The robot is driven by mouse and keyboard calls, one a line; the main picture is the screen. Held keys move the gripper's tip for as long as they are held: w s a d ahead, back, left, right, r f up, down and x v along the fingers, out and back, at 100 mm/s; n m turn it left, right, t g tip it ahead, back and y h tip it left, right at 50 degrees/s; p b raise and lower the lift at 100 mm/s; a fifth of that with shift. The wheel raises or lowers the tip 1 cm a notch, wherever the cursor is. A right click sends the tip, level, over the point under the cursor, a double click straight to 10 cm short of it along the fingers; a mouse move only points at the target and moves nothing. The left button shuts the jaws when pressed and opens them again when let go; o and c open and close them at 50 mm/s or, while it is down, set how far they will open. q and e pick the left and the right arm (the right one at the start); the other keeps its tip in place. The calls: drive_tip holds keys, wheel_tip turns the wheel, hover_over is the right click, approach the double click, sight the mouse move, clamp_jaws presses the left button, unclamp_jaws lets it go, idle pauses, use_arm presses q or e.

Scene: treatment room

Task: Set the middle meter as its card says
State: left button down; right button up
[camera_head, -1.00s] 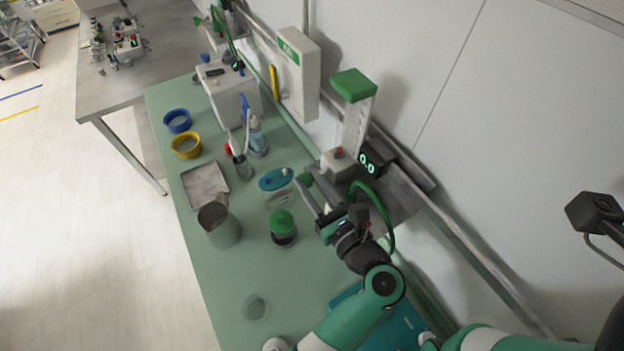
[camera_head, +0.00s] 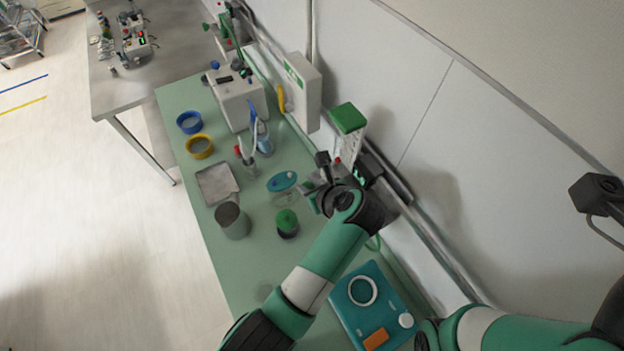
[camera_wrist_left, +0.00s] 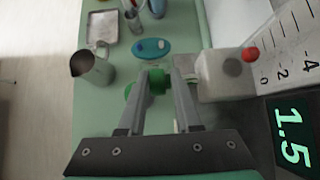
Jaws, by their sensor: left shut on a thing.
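The meter (camera_head: 350,141) stands on the wall rail, with a green top and a white scale plate. My left gripper (camera_wrist_left: 151,76) is shut on the meter's green knob (camera_wrist_left: 158,82), beside the white block. In the head view my left gripper (camera_head: 314,190) and wrist cover the meter's lower part and most of the display. I see no readable card. My right gripper is out of view.
A teal device (camera_head: 372,308) lies near. A white box (camera_head: 301,92) hangs on the wall.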

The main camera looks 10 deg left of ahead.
use_arm(q)
drive_tip(key=shift+a+r+g, duration=0.15)
drive_tip(key=shift+a+g, duration=0.05)
drive_tip(key=shift+g, duration=0.1)
idle(0.4)
drive_tip(key=c, duration=0.7)
unclamp_jaws()
drive_tip(key=shift+a, duration=0.15)
drive_tip(key=shift+s, duration=0.1)
drive_tip(key=shift+s+d+r+p, duration=0.15)
drive_tip(key=shift+d+r+p, duration=0.1)
drive_tip(key=shift+d+p, duration=0.1)
drive_tip(key=v, duration=1)
drive_tip(key=shift+s+r, duration=0.15)
drive_tip(key=shift+r, duration=0.15)
